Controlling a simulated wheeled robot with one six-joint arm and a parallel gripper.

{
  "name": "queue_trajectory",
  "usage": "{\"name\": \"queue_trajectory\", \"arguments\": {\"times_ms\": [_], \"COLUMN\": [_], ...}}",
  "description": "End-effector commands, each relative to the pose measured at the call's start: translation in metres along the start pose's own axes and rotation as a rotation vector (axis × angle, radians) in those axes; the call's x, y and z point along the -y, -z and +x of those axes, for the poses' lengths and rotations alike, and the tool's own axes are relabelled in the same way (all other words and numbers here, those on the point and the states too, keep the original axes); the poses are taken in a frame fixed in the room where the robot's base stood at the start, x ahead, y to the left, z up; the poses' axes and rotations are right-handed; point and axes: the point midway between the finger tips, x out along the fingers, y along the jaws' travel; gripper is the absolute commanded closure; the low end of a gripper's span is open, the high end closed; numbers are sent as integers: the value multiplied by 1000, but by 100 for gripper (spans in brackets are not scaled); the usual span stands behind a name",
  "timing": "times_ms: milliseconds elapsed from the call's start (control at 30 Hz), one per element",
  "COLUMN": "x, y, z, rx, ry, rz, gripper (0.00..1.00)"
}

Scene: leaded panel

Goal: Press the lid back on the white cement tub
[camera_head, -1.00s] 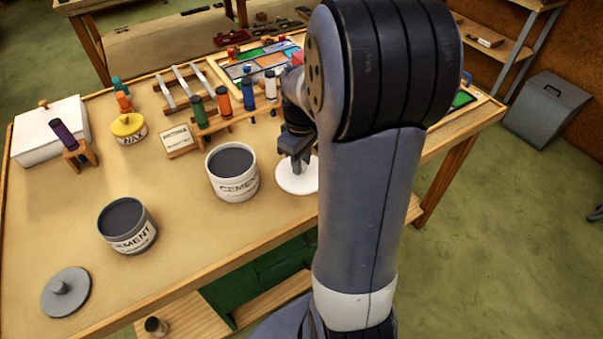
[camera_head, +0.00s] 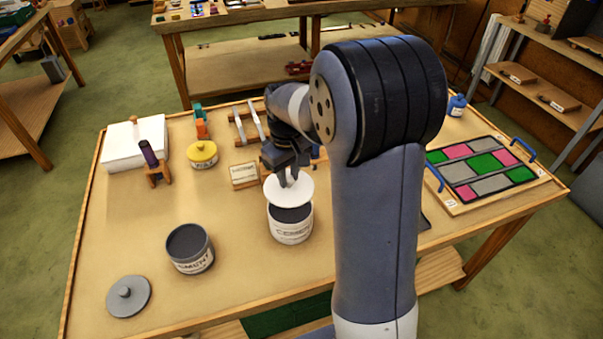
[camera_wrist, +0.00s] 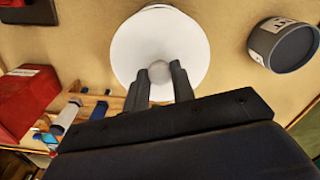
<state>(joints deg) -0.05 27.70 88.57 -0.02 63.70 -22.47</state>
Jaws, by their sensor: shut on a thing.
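The white cement tub (camera_head: 291,229) stands open-topped on the workbench, its dark inside partly showing. My gripper (camera_head: 289,178) is shut on the knob of the white lid (camera_head: 288,189). It holds the lid above the tub and toward its far side, covering part of the mouth. Whether the lid touches the rim I cannot tell. In the wrist view the fingers (camera_wrist: 160,80) grip the pale round knob, and the white lid (camera_wrist: 135,52) hides most of the tub.
A grey cement tub (camera_head: 190,250) stands open to the left, with a grey lid (camera_head: 128,296) lying near it. A yellow-lidded pot (camera_head: 203,154), a small labelled block (camera_head: 244,175) and a white box (camera_head: 135,147) sit farther back. A coloured panel (camera_head: 480,168) lies at right.

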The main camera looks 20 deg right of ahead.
Motion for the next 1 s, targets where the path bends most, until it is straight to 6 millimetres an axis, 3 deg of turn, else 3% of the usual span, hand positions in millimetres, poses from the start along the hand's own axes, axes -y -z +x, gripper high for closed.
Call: {"name": "queue_trajectory", "arguments": {"times_ms": [700,1000], "x": [0,0], "y": [-1,0], "z": [59,64], "rx": [2,0], "ry": [1,0], "rz": [0,0], "gripper": [98,98]}}
